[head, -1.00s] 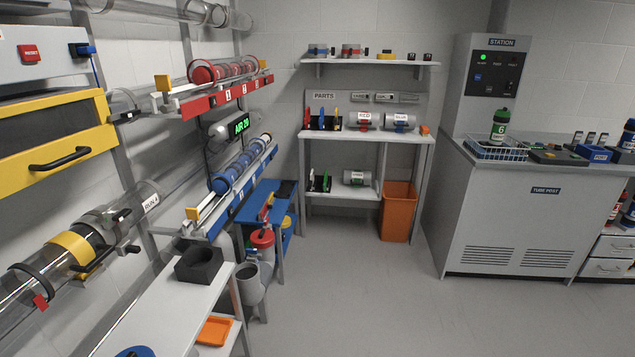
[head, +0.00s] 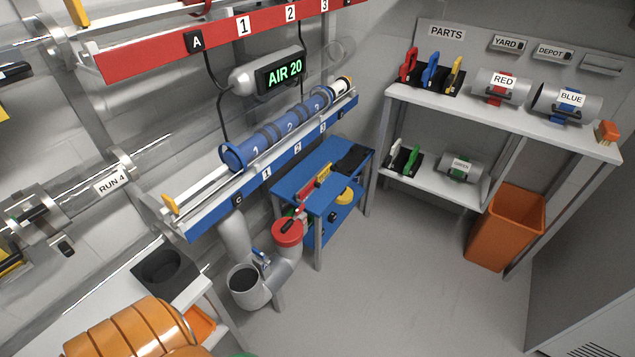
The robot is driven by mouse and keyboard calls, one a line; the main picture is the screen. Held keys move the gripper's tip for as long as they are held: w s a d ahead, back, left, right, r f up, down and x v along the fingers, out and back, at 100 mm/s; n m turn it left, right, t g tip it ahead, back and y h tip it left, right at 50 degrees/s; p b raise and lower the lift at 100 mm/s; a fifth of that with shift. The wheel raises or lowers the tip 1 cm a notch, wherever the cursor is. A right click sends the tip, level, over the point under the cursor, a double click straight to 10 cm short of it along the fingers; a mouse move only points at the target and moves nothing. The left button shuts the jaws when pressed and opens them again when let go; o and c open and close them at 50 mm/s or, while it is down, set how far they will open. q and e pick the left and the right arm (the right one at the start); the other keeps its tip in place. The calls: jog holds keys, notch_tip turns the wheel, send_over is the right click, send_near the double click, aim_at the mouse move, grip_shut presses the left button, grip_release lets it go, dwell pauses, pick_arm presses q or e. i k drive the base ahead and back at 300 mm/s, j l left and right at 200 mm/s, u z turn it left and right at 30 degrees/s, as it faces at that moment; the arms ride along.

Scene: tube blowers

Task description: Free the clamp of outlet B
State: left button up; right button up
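No label B is readable in the head view, so I cannot tell which part is outlet B. Low by the wall, a grey pipe with an open mouth (head: 245,281) stands beside a pipe end with a red cap (head: 288,232). A small blue clamp-like part (head: 261,258) sits between them; I cannot tell whether it is fastened. The red rail (head: 200,47) carries a label A and the blue rail (head: 275,172) a label C. Neither of my grippers is in view.
A blue bench (head: 318,180) stands behind the pipes. A parts shelf (head: 500,128) and an orange bin (head: 508,225) are at the right. A black block with a round hole (head: 165,272) sits on a white table at the lower left. The floor in the middle is clear.

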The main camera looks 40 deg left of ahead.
aim_at(299, 212)
jog(key=i+u, duration=0.4)
jog(key=i+l+u, duration=0.25)
jog(key=i+u, duration=0.15)
jog(key=i+l+u, duration=0.5)
jog(key=u, duration=0.35)
jog(key=i+l+u, duration=0.2)
jog(key=u, duration=0.2)
jog(key=i+l+u, duration=0.2)
jog(key=u, duration=0.25)
jog(key=i+l+u, duration=0.1)
jog(key=u, duration=0.35)
jog(key=l+u, duration=0.65)
jog(key=u, duration=0.2)
jog(key=l+u, duration=0.45)
jog(key=i+l, duration=0.05)
